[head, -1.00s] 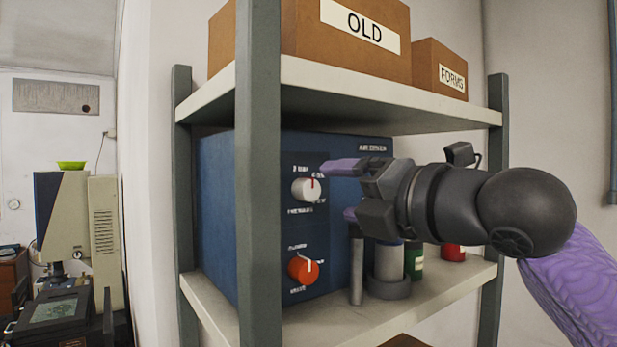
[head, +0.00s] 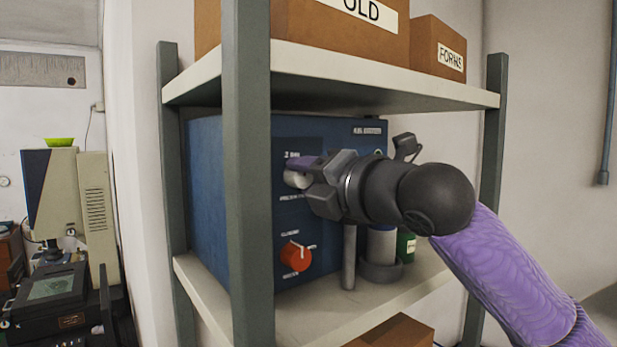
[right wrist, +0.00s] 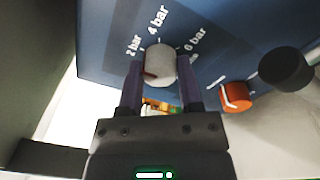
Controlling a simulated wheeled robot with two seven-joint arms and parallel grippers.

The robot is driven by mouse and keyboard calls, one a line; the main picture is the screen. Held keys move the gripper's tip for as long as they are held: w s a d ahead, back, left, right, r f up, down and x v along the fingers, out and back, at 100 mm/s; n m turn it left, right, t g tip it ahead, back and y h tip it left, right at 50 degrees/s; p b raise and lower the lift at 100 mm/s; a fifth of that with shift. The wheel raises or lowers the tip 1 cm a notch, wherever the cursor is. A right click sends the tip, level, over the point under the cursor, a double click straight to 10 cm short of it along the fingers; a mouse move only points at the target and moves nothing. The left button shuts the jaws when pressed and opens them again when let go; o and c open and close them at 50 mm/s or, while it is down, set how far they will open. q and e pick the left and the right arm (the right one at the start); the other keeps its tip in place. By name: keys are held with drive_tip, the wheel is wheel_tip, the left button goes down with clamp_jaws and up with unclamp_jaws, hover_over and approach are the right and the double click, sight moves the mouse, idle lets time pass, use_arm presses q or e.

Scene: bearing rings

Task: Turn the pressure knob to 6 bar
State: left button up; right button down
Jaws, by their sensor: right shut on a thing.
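The pressure knob (head: 296,180) is pale grey and sits on the front of the blue box (head: 208,190) on the shelf. My right gripper (head: 300,172) is at the knob and partly hides it in the head view. In the right wrist view the knob (right wrist: 161,62) is between the two purple fingers of the right gripper (right wrist: 161,80), which is shut on it. The labels 2 bar, 4 bar and 6 bar fan around the knob there. A red mark shows low on the knob's left side; which label it points to I cannot tell. My left gripper is not in view.
An orange knob (head: 296,257) is below the pressure knob. A grey shelf post (head: 248,200) stands close on the left. A grey cylinder (head: 382,250) and a green can (head: 405,246) stand under my right arm. The upper shelf (head: 330,70) carries boxes.

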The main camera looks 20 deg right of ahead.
idle(0.3)
drive_tip(key=m, duration=0.5)
drive_tip(key=shift+f, duration=0.15)
drive_tip(key=m, duration=0.6)
drive_tip(key=shift+a+f+m+t, duration=0.1)
drive_tip(key=shift+m+t, duration=0.2)
drive_tip(key=shift+m, duration=0.1)
drive_tip(key=m, duration=0.6)
drive_tip(key=shift+m+h, duration=0.3)
drive_tip(key=shift+m, duration=0.1)
drive_tip(key=m, duration=0.6)
drive_tip(key=shift+h, duration=0.3)
drive_tip(key=shift+m, duration=0.3)
drive_tip(key=shift+c, duration=1.4)
unclamp_jaws()
drive_tip(key=shift+s, duration=0.1)
